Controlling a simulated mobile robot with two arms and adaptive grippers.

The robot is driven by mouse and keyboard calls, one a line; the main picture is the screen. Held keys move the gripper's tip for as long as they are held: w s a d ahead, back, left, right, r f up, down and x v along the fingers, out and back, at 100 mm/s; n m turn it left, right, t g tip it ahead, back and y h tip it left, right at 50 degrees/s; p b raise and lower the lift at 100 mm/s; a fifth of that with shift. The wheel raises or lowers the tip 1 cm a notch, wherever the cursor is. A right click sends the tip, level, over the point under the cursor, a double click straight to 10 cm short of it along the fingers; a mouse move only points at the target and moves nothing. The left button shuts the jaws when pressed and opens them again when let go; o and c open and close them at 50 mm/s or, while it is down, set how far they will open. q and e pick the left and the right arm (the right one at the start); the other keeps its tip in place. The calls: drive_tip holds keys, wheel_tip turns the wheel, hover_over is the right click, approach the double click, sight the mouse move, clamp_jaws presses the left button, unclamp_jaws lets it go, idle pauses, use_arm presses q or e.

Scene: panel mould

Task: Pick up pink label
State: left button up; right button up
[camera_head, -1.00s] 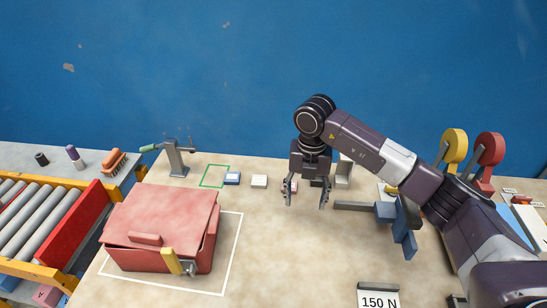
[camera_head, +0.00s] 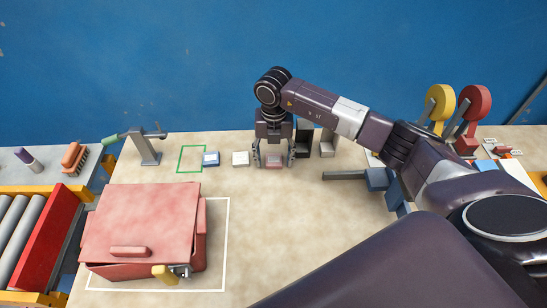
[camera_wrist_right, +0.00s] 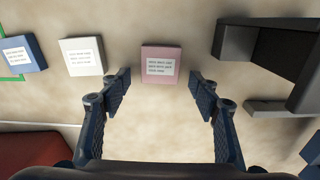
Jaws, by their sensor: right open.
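The pink label (camera_head: 274,160) is a small pink block with a white printed face, lying on the bench. In the right wrist view the pink label (camera_wrist_right: 161,65) lies just beyond and between the fingertips, with no finger seen touching it. My right gripper (camera_head: 272,163) is open and empty, pointing down over the bench with its fingers to either side of the label in the head view. The gripper's spread fingers also show in the right wrist view (camera_wrist_right: 160,95). My left gripper is not in view.
A white label (camera_head: 240,158) and a blue label (camera_head: 211,159) lie left of the pink one, near a green outline (camera_head: 180,160). Dark and grey holders (camera_head: 303,144) stand close on the right. A red box (camera_head: 150,225) sits front left. The bench middle is clear.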

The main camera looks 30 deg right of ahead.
drive_tip(key=shift+f, duration=0.45)
drive_tip(key=c, duration=1.2)
drive_tip(key=shift+o, duration=0.2)
drive_tip(key=shift+r, duration=0.15)
